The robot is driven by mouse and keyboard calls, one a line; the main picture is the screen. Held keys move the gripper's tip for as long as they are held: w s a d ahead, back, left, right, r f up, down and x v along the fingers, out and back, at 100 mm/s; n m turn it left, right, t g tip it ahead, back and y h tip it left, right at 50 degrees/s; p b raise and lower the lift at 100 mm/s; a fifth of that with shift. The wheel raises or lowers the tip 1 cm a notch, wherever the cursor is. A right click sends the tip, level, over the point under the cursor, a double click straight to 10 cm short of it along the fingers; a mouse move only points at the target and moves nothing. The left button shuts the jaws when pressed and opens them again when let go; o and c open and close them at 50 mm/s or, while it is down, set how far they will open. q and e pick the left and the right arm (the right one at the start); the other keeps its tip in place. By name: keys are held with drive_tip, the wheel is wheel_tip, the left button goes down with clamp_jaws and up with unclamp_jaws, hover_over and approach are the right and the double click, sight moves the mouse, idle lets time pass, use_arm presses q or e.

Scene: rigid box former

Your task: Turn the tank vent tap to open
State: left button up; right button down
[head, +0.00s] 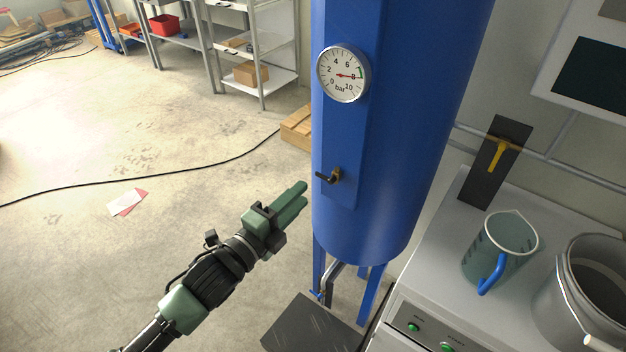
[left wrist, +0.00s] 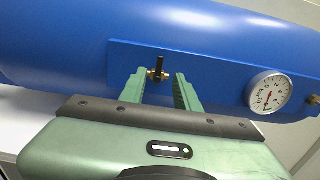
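The vent tap (head: 328,177) is a small black lever on a brass body, on the flat panel of the upright blue tank (head: 405,130). In the head view its lever points left, roughly level. My left gripper (head: 301,195) has green fingers and stands below and left of the tap. In the left wrist view the tap (left wrist: 158,70) shows between and beyond the parted fingertips (left wrist: 160,78), and nothing is held. Whether a finger touches it cannot be told. My right gripper is not in view.
A drain pipe with a blue handle (head: 319,295) is under the tank. Right of it, a bench (head: 440,270) holds a jug (head: 500,250) and a pot (head: 585,290). Open floor lies left.

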sight(319, 177)
use_arm(q)
drive_tip(key=x, duration=0.6)
drive_tip(key=shift+w+d+p, duration=0.1)
drive_tip(key=shift+p, duration=0.25)
clamp_jaws()
